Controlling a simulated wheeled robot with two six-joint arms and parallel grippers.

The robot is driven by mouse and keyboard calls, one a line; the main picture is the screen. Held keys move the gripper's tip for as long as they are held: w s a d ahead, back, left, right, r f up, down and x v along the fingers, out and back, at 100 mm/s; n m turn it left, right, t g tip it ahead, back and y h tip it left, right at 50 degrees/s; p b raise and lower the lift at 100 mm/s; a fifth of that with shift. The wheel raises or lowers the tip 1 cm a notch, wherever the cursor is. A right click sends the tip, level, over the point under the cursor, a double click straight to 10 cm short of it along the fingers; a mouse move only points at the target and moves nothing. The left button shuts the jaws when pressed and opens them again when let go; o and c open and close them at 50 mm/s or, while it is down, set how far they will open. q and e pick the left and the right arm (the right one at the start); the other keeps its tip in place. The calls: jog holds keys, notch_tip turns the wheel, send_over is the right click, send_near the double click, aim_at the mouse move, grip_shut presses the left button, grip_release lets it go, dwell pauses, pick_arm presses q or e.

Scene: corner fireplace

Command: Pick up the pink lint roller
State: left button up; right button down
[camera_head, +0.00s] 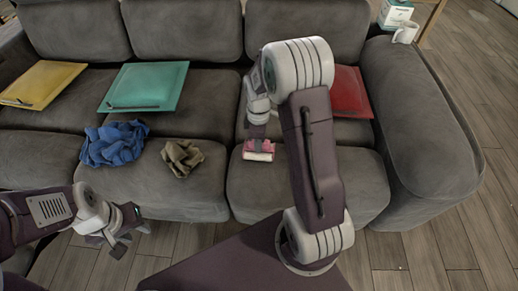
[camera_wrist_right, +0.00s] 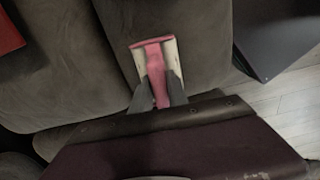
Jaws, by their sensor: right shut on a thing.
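The pink lint roller (camera_head: 258,147) has a pink handle and a pale roller head. It shows over the front of the right seat cushion of the grey sofa. My right gripper (camera_head: 257,136) points down onto it. In the right wrist view my right gripper (camera_wrist_right: 160,92) has its two grey fingers shut on the pink handle of the lint roller (camera_wrist_right: 153,55). I cannot tell whether the roller touches the cushion. My left gripper (camera_head: 133,232) is open and empty, low at the left in front of the sofa.
The sofa (camera_head: 200,196) holds a yellow folder (camera_head: 42,82), a teal folder (camera_head: 150,82), a red folder (camera_head: 350,92), a blue cloth (camera_head: 115,143) and a brown cloth (camera_head: 182,157). A white mug (camera_head: 405,33) and box (camera_head: 396,13) stand by the right armrest.

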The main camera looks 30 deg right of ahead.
jog(key=shift+r, duration=0.1)
jog(key=shift+r+p, duration=0.35)
jog(key=r, duration=0.1)
jog(key=r+p, duration=0.2)
jog(key=r, duration=0.1)
jog(key=shift+s+d, duration=0.1)
jog(key=shift+s, duration=0.15)
jog(key=s+d+r+p, duration=0.4)
jog(key=s+d+r, duration=0.1)
jog(key=s, duration=0.5)
jog(key=shift+r, duration=0.55)
jog(key=c, duration=2)
grip_release()
grip_shut()
